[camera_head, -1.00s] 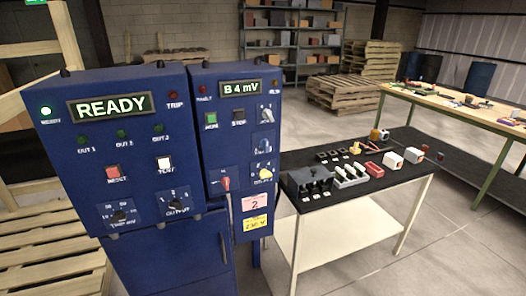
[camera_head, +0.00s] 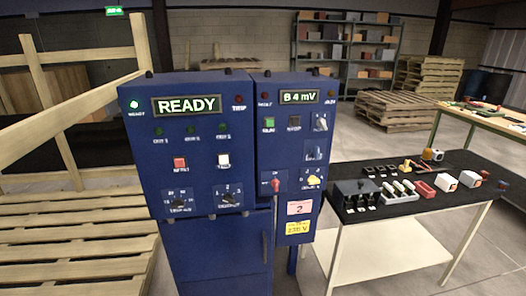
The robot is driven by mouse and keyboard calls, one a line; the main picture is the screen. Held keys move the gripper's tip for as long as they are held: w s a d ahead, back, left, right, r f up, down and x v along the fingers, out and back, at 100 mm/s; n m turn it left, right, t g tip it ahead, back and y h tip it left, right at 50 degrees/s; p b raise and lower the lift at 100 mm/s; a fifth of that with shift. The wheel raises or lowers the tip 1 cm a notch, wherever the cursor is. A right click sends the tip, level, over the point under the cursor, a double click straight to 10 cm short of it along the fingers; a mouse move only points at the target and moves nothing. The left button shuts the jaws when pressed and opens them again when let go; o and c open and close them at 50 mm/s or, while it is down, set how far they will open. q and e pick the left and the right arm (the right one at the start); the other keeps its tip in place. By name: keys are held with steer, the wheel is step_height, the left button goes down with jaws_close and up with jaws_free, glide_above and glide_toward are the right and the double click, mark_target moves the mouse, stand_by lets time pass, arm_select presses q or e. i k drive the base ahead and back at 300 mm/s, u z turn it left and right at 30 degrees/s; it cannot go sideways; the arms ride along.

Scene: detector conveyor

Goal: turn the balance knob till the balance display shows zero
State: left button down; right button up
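The balance display (camera_head: 299,97) is a small lit panel on the right blue cabinet (camera_head: 262,150) and reads what looks like "B 4 mV". Neither of my grippers is in view.
The left blue cabinet (camera_head: 150,160) shows "READY" on its display (camera_head: 187,106) and a lit green lamp. A black-topped table (camera_head: 410,203) with small parts stands to the right. Wooden pallets (camera_head: 70,235) lie at left. Open floor is at lower right.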

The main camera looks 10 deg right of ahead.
mark_target(315, 151)
steer(key=u, duration=0.85)
steer(key=i, duration=0.85)
steer(key=z, duration=0.25)
